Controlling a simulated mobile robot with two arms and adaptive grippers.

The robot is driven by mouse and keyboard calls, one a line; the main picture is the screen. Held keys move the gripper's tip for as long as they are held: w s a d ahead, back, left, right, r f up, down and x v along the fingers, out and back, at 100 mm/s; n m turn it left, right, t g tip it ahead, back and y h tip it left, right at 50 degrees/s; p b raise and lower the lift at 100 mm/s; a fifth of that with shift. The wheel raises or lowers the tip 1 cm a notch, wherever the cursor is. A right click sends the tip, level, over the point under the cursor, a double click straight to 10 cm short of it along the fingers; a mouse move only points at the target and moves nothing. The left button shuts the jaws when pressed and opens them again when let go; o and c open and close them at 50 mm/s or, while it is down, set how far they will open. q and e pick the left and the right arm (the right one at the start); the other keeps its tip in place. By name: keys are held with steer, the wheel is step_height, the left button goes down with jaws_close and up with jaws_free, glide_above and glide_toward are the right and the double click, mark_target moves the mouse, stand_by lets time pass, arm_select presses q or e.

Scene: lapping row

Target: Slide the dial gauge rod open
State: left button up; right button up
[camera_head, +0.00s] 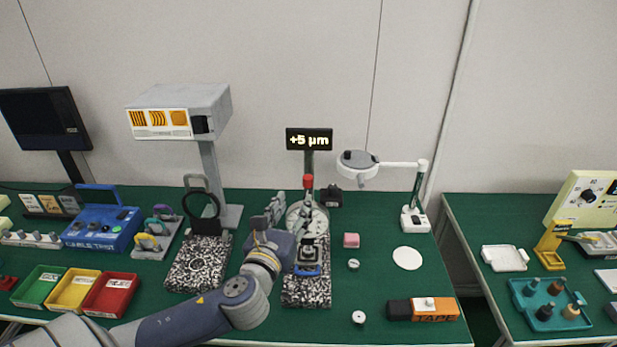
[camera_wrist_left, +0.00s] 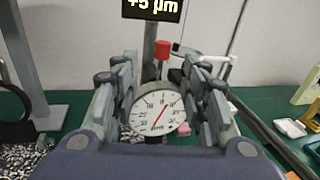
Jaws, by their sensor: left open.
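The dial gauge (camera_head: 307,217) stands on a speckled granite block (camera_head: 306,293), with a red knob (camera_head: 308,181) on top of its rod. I see no clear contact. The lower rod is hidden behind the dial and gripper.
A black ring on a stand (camera_head: 201,208) is left of my gripper. A magnifier lamp (camera_head: 358,163) stands at the back right.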

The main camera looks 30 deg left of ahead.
mark_target(306, 181)
arm_select(q)
steer(key=shift+m, duration=0.5)
steer(key=x, duration=0.3)
steer(key=p+x, duration=0.1)
steer(key=x, duration=0.3)
steer(key=r+p+x, duration=0.1)
steer(key=x, duration=0.3)
steer(key=shift+d, duration=0.15)
steer(key=shift+c, duration=0.2)
jaws_close()
